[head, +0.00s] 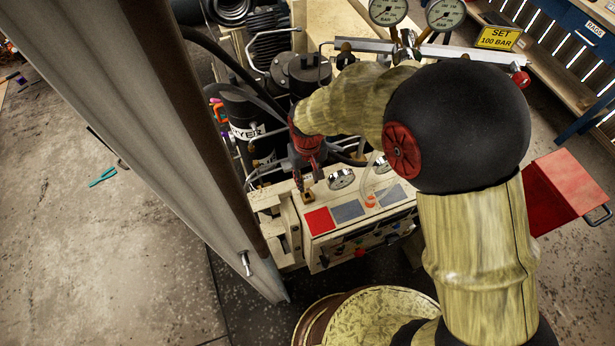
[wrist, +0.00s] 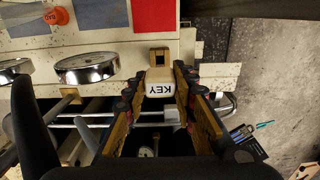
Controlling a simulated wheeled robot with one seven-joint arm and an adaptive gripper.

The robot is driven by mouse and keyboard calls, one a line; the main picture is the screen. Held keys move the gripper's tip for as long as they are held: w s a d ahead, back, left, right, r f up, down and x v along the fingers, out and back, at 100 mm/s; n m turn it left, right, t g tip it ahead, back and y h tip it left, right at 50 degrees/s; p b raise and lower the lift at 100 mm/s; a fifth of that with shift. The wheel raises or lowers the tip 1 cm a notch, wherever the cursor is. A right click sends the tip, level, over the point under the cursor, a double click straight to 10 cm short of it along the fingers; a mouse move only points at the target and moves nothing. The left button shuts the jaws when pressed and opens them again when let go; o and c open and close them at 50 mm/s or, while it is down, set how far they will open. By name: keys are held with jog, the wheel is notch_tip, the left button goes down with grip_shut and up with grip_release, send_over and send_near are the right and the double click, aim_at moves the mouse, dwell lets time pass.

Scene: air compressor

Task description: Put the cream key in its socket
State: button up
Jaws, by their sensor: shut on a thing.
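The cream key (wrist: 160,89), marked KEY, sits between the two fingers of my gripper (wrist: 158,78) in the wrist view. My gripper is shut on it. Just beyond the key is a small tan block with a dark square opening (wrist: 159,56), apparently the socket, on the cream panel. The key's front end is close to this block; I cannot tell whether it has entered. In the head view my gripper (head: 306,182) points down at the panel's left end, close to the same tan block (head: 308,197). The key is not clearly visible there.
The panel (head: 325,226) carries a red square (head: 319,220), blue-grey squares and gauges (head: 342,179). Compressor hoses and cylinders stand behind it. A grey post (head: 150,120) rises at the left. A red box (head: 568,185) is at the right.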

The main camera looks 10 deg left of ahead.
aim_at(308, 189)
jog(key=shift+f+b, duration=0.85)
jog(key=shift+f, duration=0.9)
jog(key=shift+f+b, duration=0.6)
jog(key=shift+f, duration=0.95)
dwell(1.5)
jog(key=o, duration=1.2)
jog(key=shift+o, duration=0.2)
notch_tip(308, 189, up, 10)
jog(key=shift+r, duration=1)
